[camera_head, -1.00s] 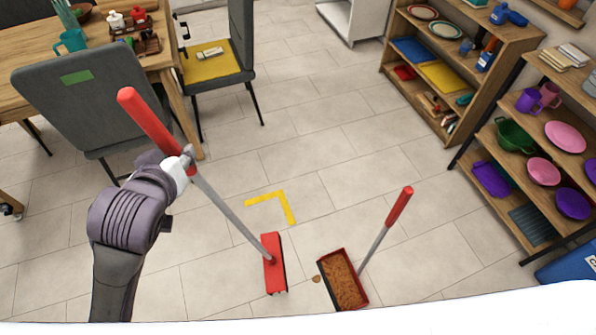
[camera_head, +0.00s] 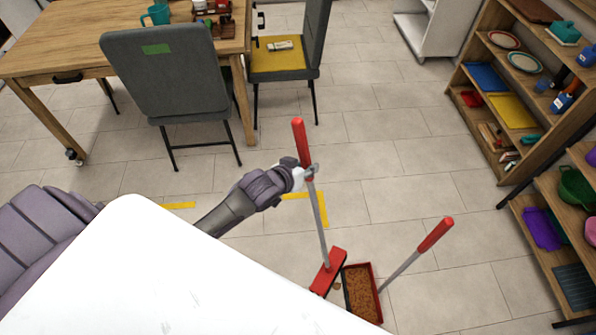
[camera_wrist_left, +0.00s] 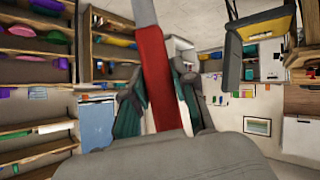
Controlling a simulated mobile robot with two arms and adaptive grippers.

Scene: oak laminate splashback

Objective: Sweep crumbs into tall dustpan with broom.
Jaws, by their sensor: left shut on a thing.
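My left gripper (camera_head: 306,174) is shut on the broom (camera_head: 319,220), around the lower end of its red grip. The left wrist view shows the red grip (camera_wrist_left: 154,70) between the fingers. The broom leans slightly, its red head (camera_head: 328,271) low at the floor beside the dustpan. The tall dustpan (camera_head: 376,284) has a red rim, a grey pole and a red grip (camera_head: 436,235) tilted to the right. Brown crumbs (camera_head: 361,293) fill much of its pan. A small brown crumb (camera_head: 337,286) shows between the broom head and the pan. My right gripper is not in view.
A grey chair (camera_head: 172,75) and a wooden table (camera_head: 60,50) stand at the upper left. Another chair (camera_head: 290,62) has a yellow seat. Wooden shelves (camera_head: 535,165) line the right side. Yellow tape (camera_head: 322,210) marks the tiled floor, which is clear in the middle.

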